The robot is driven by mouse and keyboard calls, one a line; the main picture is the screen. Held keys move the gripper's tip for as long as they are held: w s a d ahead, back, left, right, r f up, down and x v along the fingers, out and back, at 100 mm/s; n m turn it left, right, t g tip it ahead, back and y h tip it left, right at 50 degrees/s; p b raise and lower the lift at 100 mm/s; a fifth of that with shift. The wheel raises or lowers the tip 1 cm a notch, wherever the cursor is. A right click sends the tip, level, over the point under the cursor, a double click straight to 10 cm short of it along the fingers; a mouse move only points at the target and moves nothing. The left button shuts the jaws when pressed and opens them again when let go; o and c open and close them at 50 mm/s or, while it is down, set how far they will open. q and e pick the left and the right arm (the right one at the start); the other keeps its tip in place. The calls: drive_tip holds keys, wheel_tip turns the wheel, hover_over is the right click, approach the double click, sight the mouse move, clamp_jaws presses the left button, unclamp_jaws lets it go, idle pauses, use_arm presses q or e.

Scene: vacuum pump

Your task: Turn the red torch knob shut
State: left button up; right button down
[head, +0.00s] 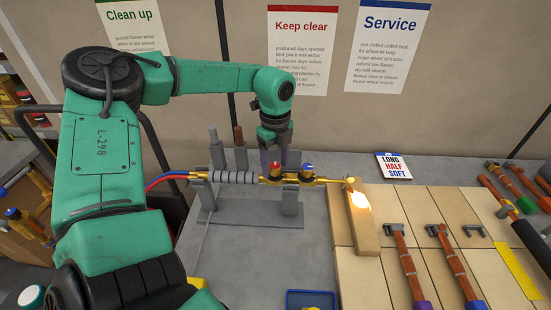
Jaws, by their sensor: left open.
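The torch (240,177) lies level across a grey stand, with its brass tip pointing right. Its red knob (275,167) sits on top of the brass body, and a blue knob (307,169) is a little to the right. A bright flame (361,202) burns at the tip, over a wooden block. My left gripper (273,158) points down right above the red knob, its fingers open. Its fingertips partly hide the knob, and I cannot tell whether they touch it. My right gripper is out of view.
A grey stand (252,213) holds the torch, with upright posts behind it. Red and blue hoses run left. A card reading "LONG HALF SOFT" (394,166) stands behind the flame. Tan boards with copper pipes (403,262) fill the right. A blue tray (290,298) is at the front.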

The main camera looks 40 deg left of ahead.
use_arm(q)
drive_tip(key=shift+s+r, duration=0.1)
drive_tip(key=shift+s, duration=0.1)
drive_tip(key=shift+w, duration=0.1)
clamp_jaws()
